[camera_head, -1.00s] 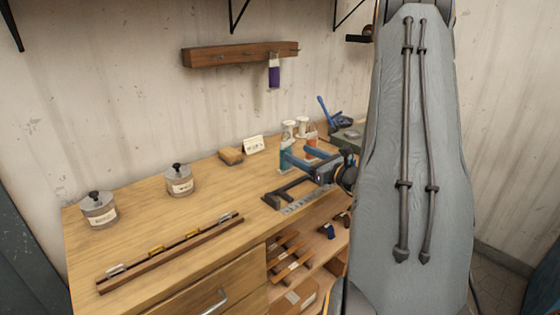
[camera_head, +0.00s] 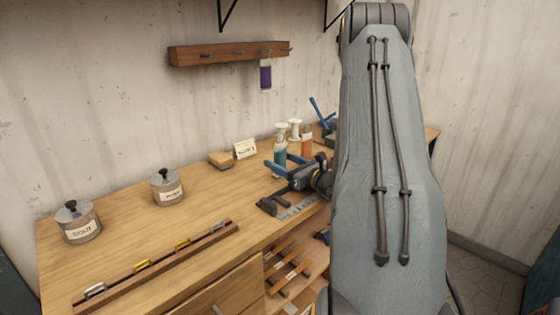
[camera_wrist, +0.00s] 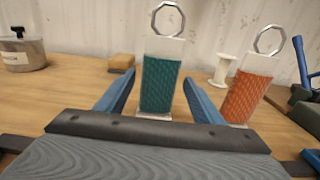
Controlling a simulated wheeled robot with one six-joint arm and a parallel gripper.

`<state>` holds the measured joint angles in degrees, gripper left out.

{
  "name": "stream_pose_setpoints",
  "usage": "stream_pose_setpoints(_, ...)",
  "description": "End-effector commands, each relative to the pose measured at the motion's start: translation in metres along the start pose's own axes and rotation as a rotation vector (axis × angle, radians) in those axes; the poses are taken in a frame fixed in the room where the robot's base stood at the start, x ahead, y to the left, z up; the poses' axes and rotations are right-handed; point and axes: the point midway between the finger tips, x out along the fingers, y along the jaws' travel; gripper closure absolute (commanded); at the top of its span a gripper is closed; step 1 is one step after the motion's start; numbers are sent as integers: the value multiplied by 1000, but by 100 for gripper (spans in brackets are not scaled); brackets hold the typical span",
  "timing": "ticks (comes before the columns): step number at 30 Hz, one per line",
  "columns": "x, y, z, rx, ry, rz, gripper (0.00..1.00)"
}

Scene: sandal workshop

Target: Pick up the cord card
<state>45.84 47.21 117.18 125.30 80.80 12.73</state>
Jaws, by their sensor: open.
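A teal cord card (camera_wrist: 159,86) with a metal ring on top stands upright on the bench, centred between the open blue fingers of my gripper (camera_wrist: 160,78) in the wrist view. Bare space shows between each finger and the card. In the head view the teal card (camera_head: 280,158) is partly hidden by my gripper (camera_head: 284,168), which is low over the bench. An orange cord card (camera_wrist: 244,97) stands to its right, just outside the right finger; it also shows in the head view (camera_head: 306,146). A purple cord card (camera_head: 265,77) hangs from the wall rack.
White spools (camera_wrist: 222,68) stand behind the cards. A tan block (camera_head: 221,160) and a small sign (camera_head: 245,149) are to the left, with lidded tins (camera_head: 78,222) farther left. A blue-handled tool (camera_wrist: 302,62) is at right.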

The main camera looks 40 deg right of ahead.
Motion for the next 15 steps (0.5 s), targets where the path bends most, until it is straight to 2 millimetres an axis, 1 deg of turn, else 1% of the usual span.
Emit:
stream_pose_setpoints(3, 19, 4, 4, 0, -1, 5, 38)
stream_pose_setpoints(7, 35, 4, 2, -1, 0, 5, 38)
stream_pose_setpoints(10, 40, 4, 1, -1, 0, 3, 38)
stream_pose_setpoints(15, 41, 3, 1, -1, 0, 3, 38)
